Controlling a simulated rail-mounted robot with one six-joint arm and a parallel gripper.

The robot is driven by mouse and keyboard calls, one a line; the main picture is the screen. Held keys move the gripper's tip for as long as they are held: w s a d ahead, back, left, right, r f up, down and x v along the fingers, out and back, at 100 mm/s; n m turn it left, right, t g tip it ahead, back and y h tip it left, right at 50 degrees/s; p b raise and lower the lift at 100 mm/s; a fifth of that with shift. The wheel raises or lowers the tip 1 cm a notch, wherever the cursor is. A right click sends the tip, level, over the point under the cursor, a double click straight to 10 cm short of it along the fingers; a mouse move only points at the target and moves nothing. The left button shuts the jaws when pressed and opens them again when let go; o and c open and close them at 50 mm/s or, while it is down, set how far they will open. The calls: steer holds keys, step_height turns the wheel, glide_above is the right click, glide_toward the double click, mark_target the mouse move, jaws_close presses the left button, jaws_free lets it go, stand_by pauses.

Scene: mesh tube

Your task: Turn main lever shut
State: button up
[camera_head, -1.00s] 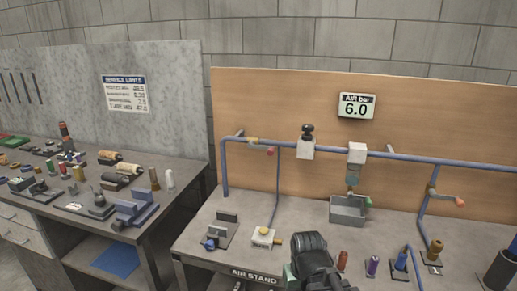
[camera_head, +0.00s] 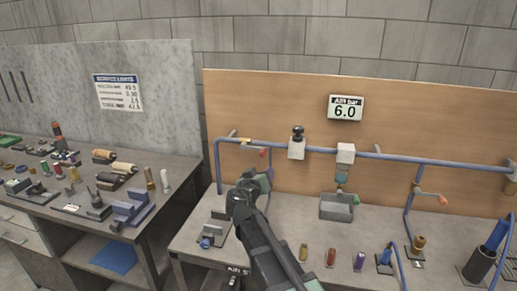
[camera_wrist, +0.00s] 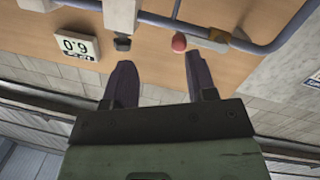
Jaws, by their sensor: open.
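A lever with a red tip (camera_head: 263,153) sits on the blue pipe near its left end, beside a yellow fitting (camera_head: 245,141). No label shows which lever is the main one. In the wrist view, which is turned upside down, the red tip (camera_wrist: 179,42) appears just beyond one finger, apart from it. My gripper (camera_head: 264,177) is just below the lever in the head view. Its two dark fingers (camera_wrist: 160,62) are spread and empty. A second lever with an orange-red grip (camera_head: 441,199) is on the right-hand branch pipe.
A white block with a black knob (camera_head: 297,147) and another white block (camera_head: 345,153) sit on the pipe. A grey bin (camera_head: 337,207) and several small fittings stand on the bench. My arm covers part of the bench front.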

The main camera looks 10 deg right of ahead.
mark_target(262, 155)
steer(key=w, duration=0.3)
steer(key=w+d+r+t+y, duration=0.1)
steer(key=w, duration=0.3)
steer(key=w+d+t, duration=0.1)
steer(key=w, duration=0.3)
steer(key=shift+w+d+r+m+y, duration=0.2)
steer(key=shift+r+m+y, duration=0.1)
steer(key=shift+m, duration=0.1)
steer(key=shift+s, duration=0.1)
jaws_close()
